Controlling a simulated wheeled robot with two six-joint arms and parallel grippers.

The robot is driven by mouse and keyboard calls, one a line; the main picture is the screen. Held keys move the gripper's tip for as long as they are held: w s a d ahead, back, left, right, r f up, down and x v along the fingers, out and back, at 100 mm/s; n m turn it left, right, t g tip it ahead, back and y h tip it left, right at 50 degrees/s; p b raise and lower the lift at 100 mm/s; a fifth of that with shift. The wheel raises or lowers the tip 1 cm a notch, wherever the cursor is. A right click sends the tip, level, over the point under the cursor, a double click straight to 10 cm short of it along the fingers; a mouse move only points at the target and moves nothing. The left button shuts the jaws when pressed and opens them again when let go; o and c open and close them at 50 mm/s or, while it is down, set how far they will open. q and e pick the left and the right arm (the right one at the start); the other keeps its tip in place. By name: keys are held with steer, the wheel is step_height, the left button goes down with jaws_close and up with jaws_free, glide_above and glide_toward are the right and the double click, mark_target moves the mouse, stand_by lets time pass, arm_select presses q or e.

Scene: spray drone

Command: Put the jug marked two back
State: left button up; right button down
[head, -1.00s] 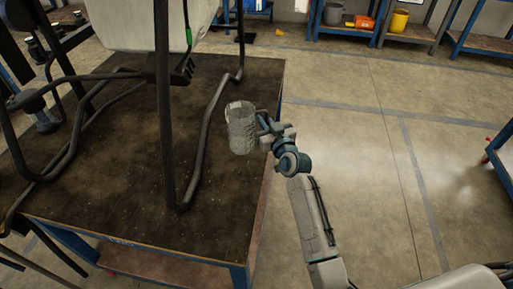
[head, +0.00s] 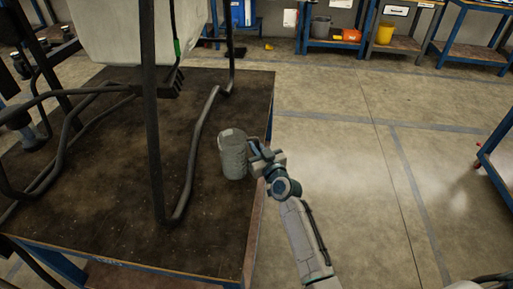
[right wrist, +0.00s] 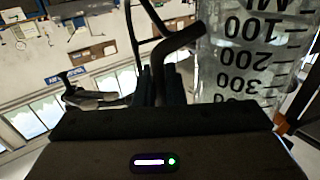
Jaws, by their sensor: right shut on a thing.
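A clear measuring jug (head: 234,158) is near the right edge of the dark-topped table (head: 110,215) in the head view. It is roughly upright; I cannot tell whether its base touches the table. My right gripper (head: 262,160) is shut on the jug at its handle side, with the arm coming from the lower right. In the right wrist view the jug (right wrist: 250,55) shows black graduations, 100, 200 and 300, upside down in the picture. No mark "two" can be read on it. My left gripper is not in view.
The spray drone stands on the table, with a white tank (head: 120,32) and black tube legs (head: 192,150) left of the jug. Blue-framed benches (head: 340,45) with bins stand at the back. The floor right of the table is clear.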

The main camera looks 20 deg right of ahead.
steer(key=c, duration=1.8)
jaws_free()
steer(key=shift+o, duration=1.4)
